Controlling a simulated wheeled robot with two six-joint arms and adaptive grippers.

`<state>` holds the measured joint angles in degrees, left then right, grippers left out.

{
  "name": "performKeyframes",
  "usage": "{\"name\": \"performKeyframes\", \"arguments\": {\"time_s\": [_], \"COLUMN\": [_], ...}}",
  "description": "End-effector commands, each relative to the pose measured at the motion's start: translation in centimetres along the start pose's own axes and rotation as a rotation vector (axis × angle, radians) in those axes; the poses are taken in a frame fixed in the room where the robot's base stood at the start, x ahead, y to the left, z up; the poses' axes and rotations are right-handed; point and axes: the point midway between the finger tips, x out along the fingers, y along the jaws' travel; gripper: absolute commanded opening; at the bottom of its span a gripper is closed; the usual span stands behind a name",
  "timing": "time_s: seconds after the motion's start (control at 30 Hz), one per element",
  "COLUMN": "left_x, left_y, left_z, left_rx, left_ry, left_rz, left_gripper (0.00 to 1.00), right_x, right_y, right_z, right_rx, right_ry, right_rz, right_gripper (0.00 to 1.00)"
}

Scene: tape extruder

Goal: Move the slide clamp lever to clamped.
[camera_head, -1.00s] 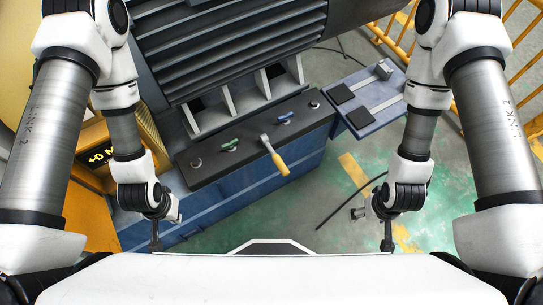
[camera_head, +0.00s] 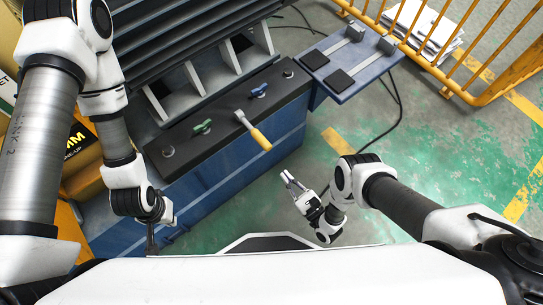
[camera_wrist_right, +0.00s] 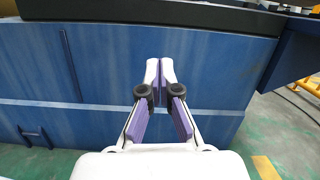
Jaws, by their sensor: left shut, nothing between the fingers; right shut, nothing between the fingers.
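A lever with a yellow handle (camera_head: 260,139) and metal shank sits on the black top of the blue machine bench (camera_head: 225,160). A green knob-like lever (camera_head: 203,127) is to its left and a blue one (camera_head: 259,91) is beyond it to the right. I cannot tell from the pictures which of these is the slide clamp lever. My right gripper (camera_head: 287,177) is shut and empty, in front of the bench and apart from the yellow handle. In the right wrist view its closed fingers (camera_wrist_right: 160,66) face the blue bench side. My left gripper (camera_head: 152,246) is shut, low at the left.
A blue side table (camera_head: 354,65) with black pads juts out at the bench's far right end. A yellow railing (camera_head: 470,75) stands at the right, with stacked papers (camera_head: 425,30) behind it. A dark cable (camera_head: 388,120) lies on the floor. Green floor right of the bench is open.

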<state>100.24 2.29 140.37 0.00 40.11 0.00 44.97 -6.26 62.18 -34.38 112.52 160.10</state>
Motion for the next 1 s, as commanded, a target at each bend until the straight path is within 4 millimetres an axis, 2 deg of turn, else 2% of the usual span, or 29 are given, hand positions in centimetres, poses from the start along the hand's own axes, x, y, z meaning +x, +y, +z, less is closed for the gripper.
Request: {"name": "performKeyframes", "arguments": {"time_s": [0.1,0.23,0.43,0.5,0.67,0.7,0.83,1.0], "left_x": [0.5,1.2,4.3,3.6,3.5,2.8,1.9,1.6], "left_y": [0.0,0.0,0.0,0.0,0.0,0.0,0.0,0.0], "left_z": [0.0,0.0,0.0,0.0,0.0,0.0,0.0,0.0], "left_rx": [0.000,0.000,0.000,0.000,0.000,0.000,0.000,0.000], "left_ry": [0.001,0.001,0.000,-0.001,0.001,0.000,0.001,0.001], "left_rz": [0.000,0.000,0.000,0.000,0.000,0.000,0.000,0.000], "left_gripper": [0.00,0.00,0.00,0.00,0.00,0.00,0.00,0.00], "right_x": [-0.3,0.7,4.5,6.2,9.7,10.1,10.3,10.3], "right_y": [0.8,0.8,0.8,0.7,0.7,0.6,0.3,0.2], "right_z": [0.3,0.2,0.0,0.9,1.2,2.2,4.2,5.0], "right_rx": [0.110,0.119,0.118,0.115,0.114,0.115,0.115,0.114], "right_ry": [-0.069,-0.073,-0.072,-0.072,-0.072,-0.068,-0.067,-0.067], "right_rz": [0.004,0.004,0.007,0.005,0.004,0.004,0.004,0.004], "right_gripper": [0.00,0.00,0.00,0.00,0.00,0.00,0.00,0.00]}}
